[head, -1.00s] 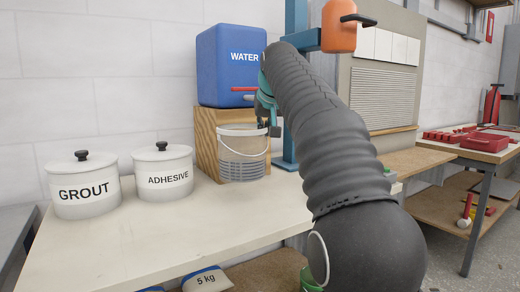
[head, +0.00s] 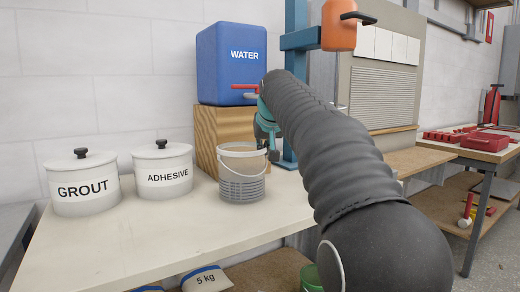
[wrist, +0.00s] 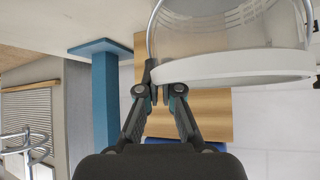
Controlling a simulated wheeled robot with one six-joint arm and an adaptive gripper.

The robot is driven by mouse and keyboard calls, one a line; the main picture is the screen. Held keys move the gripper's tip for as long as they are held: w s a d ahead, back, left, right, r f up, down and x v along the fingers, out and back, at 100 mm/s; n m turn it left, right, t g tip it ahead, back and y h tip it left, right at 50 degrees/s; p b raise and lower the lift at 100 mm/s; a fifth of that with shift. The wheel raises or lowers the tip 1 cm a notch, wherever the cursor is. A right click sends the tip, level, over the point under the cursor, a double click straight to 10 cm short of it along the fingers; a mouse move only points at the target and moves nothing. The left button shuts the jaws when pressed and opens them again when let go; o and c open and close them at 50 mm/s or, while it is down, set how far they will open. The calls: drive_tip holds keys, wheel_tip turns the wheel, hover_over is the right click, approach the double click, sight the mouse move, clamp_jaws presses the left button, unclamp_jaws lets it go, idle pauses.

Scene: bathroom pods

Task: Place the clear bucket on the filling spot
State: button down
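The clear bucket (head: 242,187), with a white rim and a thin wire handle, is upright at the bench in front of the wooden block (head: 212,130). I cannot tell whether its base touches the bench. My gripper (head: 268,150) is at the right side of its rim. In the wrist view, the fingertips of my gripper (wrist: 161,80) are closed at the edge of the bucket's rim (wrist: 235,70). The blue WATER tank (head: 228,60) sits on the block with a red tap lever (head: 244,87). No marked filling spot is distinguishable.
White GROUT (head: 83,190) and ADHESIVE (head: 162,177) pots stand on the left of the bench (head: 150,235). A blue post (head: 296,80) with an orange container (head: 338,25) rises behind my arm. The front bench area is clear.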

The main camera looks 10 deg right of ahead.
drive_tip(key=shift+f, duration=0.1)
drive_tip(key=c, duration=1.3)
unclamp_jaws()
drive_tip(key=shift+r, duration=0.25)
drive_tip(key=p+v, duration=0.1)
drive_tip(key=v, duration=1.1)
drive_tip(key=shift+f, duration=0.1)
